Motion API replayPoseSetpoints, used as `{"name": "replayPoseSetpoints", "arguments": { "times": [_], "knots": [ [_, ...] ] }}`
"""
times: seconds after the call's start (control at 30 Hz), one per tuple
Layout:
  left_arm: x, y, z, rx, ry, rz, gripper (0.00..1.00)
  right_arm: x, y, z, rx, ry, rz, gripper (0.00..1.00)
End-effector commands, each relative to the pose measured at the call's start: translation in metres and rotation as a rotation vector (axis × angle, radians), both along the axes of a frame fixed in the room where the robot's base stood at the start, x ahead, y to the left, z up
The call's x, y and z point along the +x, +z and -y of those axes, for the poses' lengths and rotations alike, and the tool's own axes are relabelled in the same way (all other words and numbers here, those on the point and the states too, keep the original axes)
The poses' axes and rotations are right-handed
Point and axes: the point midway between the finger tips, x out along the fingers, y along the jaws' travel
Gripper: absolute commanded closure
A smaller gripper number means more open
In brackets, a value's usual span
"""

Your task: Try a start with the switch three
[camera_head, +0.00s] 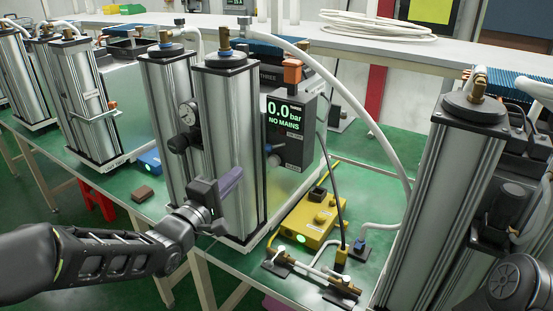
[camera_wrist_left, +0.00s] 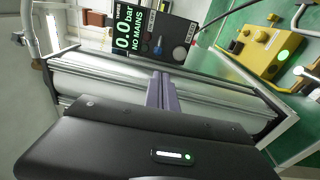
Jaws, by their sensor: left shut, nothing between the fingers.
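The control box of unit three (camera_head: 291,130) stands on the bench beside two upright silver columns (camera_head: 230,140). Its display reads 0.0 bar and NO MAINS, and it also shows in the left wrist view (camera_wrist_left: 130,30). A round grey knob (camera_wrist_left: 180,54) sits on the box face in the left wrist view; I cannot tell its position. My left gripper (camera_head: 232,182) is shut and empty, its purple fingers in front of the columns, apart from the box. The fingers also show in the left wrist view (camera_wrist_left: 160,88). My right gripper is out of view.
A yellow box (camera_head: 310,218) with a lit green lamp sits on the green bench right of the columns, with cables and brass fittings (camera_head: 340,285) nearby. Another column (camera_head: 450,190) stands at right. A brown block (camera_head: 142,194) lies at the left bench edge.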

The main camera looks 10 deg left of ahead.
Motion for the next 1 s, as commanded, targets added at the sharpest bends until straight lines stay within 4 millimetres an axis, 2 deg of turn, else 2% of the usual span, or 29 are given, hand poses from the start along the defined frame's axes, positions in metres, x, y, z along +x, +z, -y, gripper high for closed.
{"name": "replayPoseSetpoints", "arguments": {
  "times": [0.2, 0.67, 0.87, 1.0],
  "knots": [
    [-0.001, 0.004, 0.002, -0.157, -0.014, -0.026, 1.0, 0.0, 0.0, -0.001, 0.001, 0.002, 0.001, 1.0],
    [0.004, 0.004, 0.003, -0.167, -0.014, -0.031, 1.0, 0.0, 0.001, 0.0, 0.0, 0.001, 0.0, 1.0],
    [0.024, 0.005, 0.009, -0.167, -0.014, -0.033, 1.0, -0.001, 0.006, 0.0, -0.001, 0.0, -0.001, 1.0],
    [0.046, 0.007, 0.016, -0.167, -0.016, -0.032, 1.0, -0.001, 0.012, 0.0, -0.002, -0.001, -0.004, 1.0]
  ]
}}
